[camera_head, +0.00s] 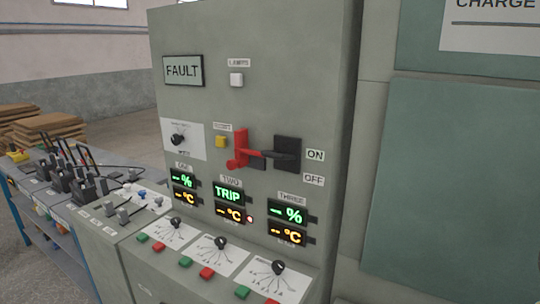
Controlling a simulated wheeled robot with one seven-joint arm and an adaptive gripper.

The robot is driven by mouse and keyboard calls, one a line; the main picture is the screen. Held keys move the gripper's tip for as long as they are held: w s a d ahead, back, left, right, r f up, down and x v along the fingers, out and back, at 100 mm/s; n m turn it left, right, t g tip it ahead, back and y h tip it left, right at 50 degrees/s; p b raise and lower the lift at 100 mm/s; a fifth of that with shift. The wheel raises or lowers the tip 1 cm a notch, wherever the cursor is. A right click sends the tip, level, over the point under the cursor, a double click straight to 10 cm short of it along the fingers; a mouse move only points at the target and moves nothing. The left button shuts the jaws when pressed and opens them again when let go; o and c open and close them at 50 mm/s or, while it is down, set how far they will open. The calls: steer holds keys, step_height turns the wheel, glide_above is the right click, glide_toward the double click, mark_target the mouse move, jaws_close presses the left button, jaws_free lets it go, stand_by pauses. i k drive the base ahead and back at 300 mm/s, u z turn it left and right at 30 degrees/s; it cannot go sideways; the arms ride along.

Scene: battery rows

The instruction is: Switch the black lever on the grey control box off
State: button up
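The grey control box (260,80) fills the middle of the head view. On its front a black lever (284,154) sits at a black plate (290,142). The lever sticks out about level, towards the left, beside the "ON" label (315,155). The "OFF" label (313,180) is just below. A red handle (240,150) meets or overlaps the lever's left end; I cannot tell whether they are one piece. My gripper is not in view.
A sloped panel with three black knobs and several red and green buttons juts out below. Lit displays (228,192) sit above it. A bench with black levers (75,180) stands at left. A large green-grey panel (450,190) is at right.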

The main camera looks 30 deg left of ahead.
mark_target(274, 154)
steer(key=z, duration=2.1)
steer(key=k, duration=1.3)
steer(key=u, duration=2.1)
